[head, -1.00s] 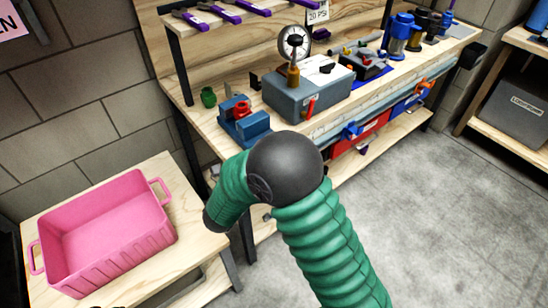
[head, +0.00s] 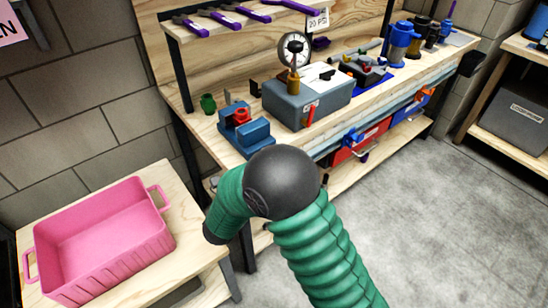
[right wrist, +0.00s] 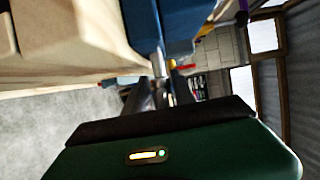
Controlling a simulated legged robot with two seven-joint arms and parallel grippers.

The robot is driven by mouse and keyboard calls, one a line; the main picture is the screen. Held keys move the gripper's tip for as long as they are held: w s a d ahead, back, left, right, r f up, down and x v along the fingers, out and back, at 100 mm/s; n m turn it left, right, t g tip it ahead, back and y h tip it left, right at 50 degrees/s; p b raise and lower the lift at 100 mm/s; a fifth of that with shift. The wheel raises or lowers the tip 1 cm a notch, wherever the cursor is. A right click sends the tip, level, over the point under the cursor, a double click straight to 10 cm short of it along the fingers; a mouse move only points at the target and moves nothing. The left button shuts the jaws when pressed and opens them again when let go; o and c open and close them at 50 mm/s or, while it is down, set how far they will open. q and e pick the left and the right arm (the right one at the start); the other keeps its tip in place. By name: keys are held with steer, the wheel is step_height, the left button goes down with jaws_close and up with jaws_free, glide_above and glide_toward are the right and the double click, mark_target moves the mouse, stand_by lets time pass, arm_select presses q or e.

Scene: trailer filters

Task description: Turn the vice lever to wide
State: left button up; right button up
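The blue vice (head: 247,134) with a red part on top sits at the front left edge of the wooden workbench. Its lever cannot be made out in the head view. My right arm, green with a black elbow, bends just in front of the vice; its gripper is hidden in this view. In the right wrist view the blue vice body (right wrist: 172,22) is close above, with a grey metal rod (right wrist: 157,62) hanging below it, perhaps the lever. My right gripper's dark fingers (right wrist: 160,95) are beside or around that rod; blur hides whether they touch. My left gripper is not in view.
A grey box with a gauge and red handle (head: 309,117) stands right of the vice. A green cup (head: 208,103) is behind it. A pink bin (head: 100,240) sits on a lower table at left. The floor at right is clear.

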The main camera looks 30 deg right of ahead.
steer(key=shift+r, duration=0.1)
steer(key=shift+s+a, duration=0.15)
steer(key=shift+a, duration=0.25)
steer(key=p+v, duration=0.2)
steer(key=v, duration=1.4)
